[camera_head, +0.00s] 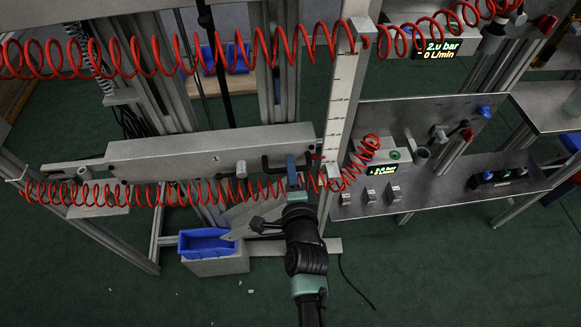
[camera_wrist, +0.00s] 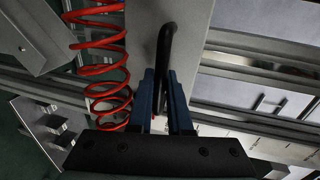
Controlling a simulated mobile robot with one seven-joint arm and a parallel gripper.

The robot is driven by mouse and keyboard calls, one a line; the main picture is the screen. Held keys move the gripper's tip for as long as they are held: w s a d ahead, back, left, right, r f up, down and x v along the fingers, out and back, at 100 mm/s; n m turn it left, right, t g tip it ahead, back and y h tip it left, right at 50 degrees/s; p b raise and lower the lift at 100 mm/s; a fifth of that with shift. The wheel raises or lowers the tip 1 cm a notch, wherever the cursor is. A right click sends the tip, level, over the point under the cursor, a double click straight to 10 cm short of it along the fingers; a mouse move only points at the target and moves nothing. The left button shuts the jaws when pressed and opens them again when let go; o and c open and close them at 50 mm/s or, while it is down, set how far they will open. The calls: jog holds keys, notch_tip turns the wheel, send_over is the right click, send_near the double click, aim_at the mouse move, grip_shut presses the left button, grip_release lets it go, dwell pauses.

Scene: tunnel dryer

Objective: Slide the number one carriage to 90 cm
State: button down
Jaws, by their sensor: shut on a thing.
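The number one carriage (camera_head: 190,152) is a long grey block marked "1", lying across the middle of the head view. A black bow handle (camera_head: 271,163) sits near its right end. My gripper (camera_head: 291,168) is at that handle. In the wrist view the black handle (camera_wrist: 166,40) runs down between the blue fingers of my gripper (camera_wrist: 163,85), which are shut on it. A pale upright scale (camera_head: 342,95) with marks stands just right of the carriage's right end. Its figures are too small to read. My fingers hide part of the handle.
A red coiled hose (camera_head: 130,194) runs along the carriage's lower edge, close to my gripper; another (camera_head: 150,52) hangs above. A grey panel (camera_head: 440,170) with gauge and valves stands right. A blue bin (camera_head: 205,242) is below.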

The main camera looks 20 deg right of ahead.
notch_tip(320, 180, up, 3)
jog(key=shift+w+r+p, duration=0.15)
jog(key=shift+p, duration=0.5)
jog(key=c, duration=0.8)
grip_release()
jog(key=shift+f, duration=0.25)
jog(key=shift+c, duration=0.2)
jog(key=shift+s, duration=0.2)
jog(key=shift+s, duration=0.2)
jog(key=v, duration=1.2)
jog(key=shift+s+a, duration=0.15)
jog(key=shift+r, duration=0.1)
